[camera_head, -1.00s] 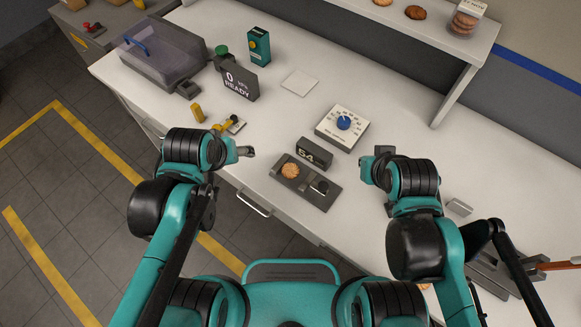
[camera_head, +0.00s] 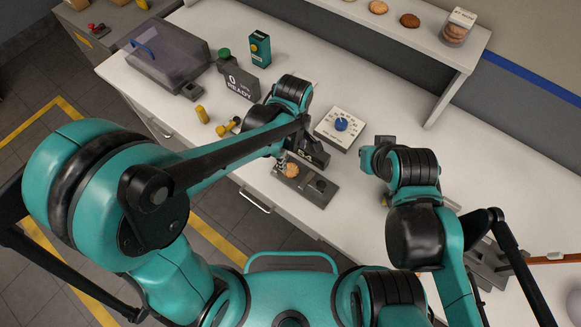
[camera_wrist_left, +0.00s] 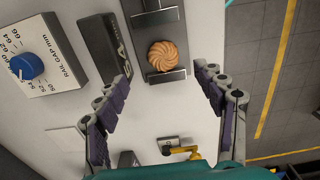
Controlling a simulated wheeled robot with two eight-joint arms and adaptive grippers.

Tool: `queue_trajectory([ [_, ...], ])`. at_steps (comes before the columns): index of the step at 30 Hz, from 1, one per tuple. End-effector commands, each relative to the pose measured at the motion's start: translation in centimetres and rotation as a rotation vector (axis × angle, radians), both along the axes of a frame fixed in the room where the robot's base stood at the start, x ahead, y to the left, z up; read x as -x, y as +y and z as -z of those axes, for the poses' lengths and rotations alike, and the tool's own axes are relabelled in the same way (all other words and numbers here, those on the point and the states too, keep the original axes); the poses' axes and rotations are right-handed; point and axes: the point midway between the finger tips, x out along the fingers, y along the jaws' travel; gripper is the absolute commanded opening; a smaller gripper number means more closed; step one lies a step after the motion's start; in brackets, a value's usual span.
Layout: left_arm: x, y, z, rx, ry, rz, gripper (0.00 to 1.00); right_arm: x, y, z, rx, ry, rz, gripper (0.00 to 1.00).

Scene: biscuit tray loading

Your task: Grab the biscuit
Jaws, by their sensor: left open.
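A round golden biscuit (camera_head: 291,170) with a swirled top lies on a dark grey fixture (camera_head: 318,198) on the white table. In the left wrist view the biscuit (camera_wrist_left: 164,56) sits against a raised dark bar of the fixture (camera_wrist_left: 161,33). My left gripper (camera_head: 283,160) is above the fixture at the biscuit and partly hides it in the head view. In the left wrist view its two fingers (camera_wrist_left: 165,74) are spread wide, one on each side of the biscuit, with nothing between them. My right gripper (camera_head: 377,151) is to the right, over the table, away from the biscuit.
A small black display block (camera_head: 312,152) stands beside the fixture, close to my left gripper. A rail gap dial box (camera_head: 341,129) is behind it. A lidded grey case (camera_head: 165,57) and a READY display (camera_head: 238,79) stand left. A raised shelf (camera_head: 400,38) holds more biscuits.

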Motion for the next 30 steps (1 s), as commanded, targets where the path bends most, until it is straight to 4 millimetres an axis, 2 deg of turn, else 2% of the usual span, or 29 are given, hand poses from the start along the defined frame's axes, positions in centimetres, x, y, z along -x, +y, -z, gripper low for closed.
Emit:
queue_trajectory([
  [13,0.5,0.2,6.3,0.001,-0.001,0.001,0.69,0.0,0.0,2.4,0.0,0.0,0.0,0.0],
  [17,0.5,0.2,7.2,0.001,-0.002,0.001,0.69,0.0,0.0,2.5,0.0,0.0,0.0,0.0],
  [23,0.5,0.2,7.1,0.001,-0.002,0.001,0.69,0.0,0.0,2.5,0.0,0.0,0.0,0.0],
  [28,0.5,0.2,7.1,0.001,-0.002,0.001,0.37,0.0,0.0,2.5,0.0,0.0,0.0,0.0],
  [30,0.5,0.2,7.1,0.001,-0.002,0.001,0.34,0.0,0.0,2.5,0.0,0.0,0.0,0.0],
])
